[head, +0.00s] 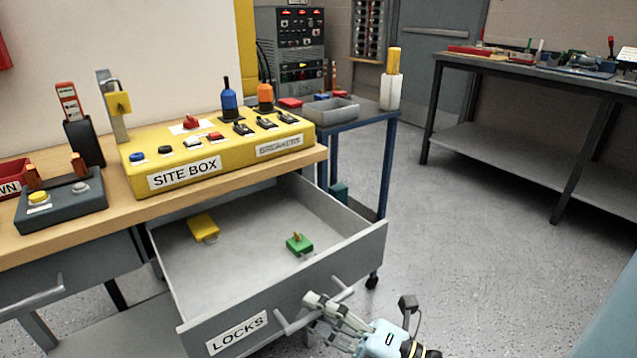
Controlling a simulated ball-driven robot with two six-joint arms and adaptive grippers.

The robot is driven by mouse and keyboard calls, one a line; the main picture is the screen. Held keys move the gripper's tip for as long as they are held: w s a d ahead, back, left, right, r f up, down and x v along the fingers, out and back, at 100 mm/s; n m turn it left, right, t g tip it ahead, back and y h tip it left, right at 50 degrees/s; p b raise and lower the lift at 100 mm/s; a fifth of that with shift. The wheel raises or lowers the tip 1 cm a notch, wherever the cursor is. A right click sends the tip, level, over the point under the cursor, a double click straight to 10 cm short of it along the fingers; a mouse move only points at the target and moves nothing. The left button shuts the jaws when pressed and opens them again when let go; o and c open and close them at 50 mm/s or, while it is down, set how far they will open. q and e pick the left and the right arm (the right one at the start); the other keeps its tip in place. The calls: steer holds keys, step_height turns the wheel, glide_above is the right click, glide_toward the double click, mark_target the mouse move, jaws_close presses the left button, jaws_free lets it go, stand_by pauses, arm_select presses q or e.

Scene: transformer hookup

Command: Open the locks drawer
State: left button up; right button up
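The locks drawer (290,305), grey with a white LOCKS label (237,333), is pulled well out from under the wooden bench. A yellow padlock (203,227) and a green padlock (299,243) lie inside it. My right gripper (312,311) is at the drawer's bar handle (285,326), with its fingers at the middle of the bar. The fingers hide part of the bar, and I cannot tell whether they are closed on it. My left gripper is not in view.
The yellow site box (215,155) stands on the bench (125,205) above the drawer. A dark control box (62,207) sits to its left. A blue cart (350,125) stands behind the drawer. The floor (480,260) to the right is clear.

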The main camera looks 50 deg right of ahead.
steer(key=shift+o, duration=1.2)
steer(key=v, duration=1.2)
